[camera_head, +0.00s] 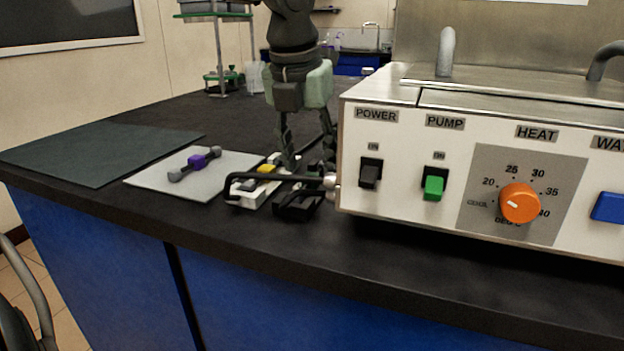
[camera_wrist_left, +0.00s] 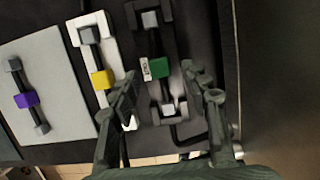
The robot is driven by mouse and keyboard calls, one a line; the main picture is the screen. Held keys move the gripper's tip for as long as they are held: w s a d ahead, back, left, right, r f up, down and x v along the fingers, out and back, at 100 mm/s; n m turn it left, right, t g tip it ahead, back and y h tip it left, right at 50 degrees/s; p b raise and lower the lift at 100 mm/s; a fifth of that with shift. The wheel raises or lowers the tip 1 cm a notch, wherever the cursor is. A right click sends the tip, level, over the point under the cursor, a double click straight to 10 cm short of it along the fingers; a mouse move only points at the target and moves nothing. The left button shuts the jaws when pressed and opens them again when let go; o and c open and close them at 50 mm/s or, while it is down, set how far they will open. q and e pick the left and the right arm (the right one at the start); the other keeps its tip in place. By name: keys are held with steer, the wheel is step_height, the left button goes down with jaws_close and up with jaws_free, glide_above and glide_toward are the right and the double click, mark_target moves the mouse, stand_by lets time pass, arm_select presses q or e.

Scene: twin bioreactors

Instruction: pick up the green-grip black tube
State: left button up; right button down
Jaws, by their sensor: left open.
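The black tube with the green grip (camera_wrist_left: 161,68) lies in a black holder (camera_wrist_left: 170,18) in the left wrist view, with a small white label beside the grip. In the head view, I see part of the black holder (camera_head: 296,207), but cannot make out the tube behind the handle and fingers. My left gripper (camera_head: 309,162) points down over the holder, open and empty. In the left wrist view, the gripper's fingers (camera_wrist_left: 158,78) appear on either side of the green grip. I cannot tell their height above it. My right gripper is not in view.
A white holder (camera_head: 252,197) with a yellow-grip tube (camera_wrist_left: 103,79) stands directly left of the black holder. A purple-grip tube (camera_head: 196,163) lies on a pale mat (camera_head: 149,180) farther left. The white control box (camera_head: 400,205) stands close on the right. A dark mat (camera_head: 90,150) lies far left.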

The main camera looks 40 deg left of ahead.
mark_target(311, 181)
arm_select(q)
steer(key=shift+x, duration=1.25)
jaws_close()
steer(key=shift+r, duration=0.1)
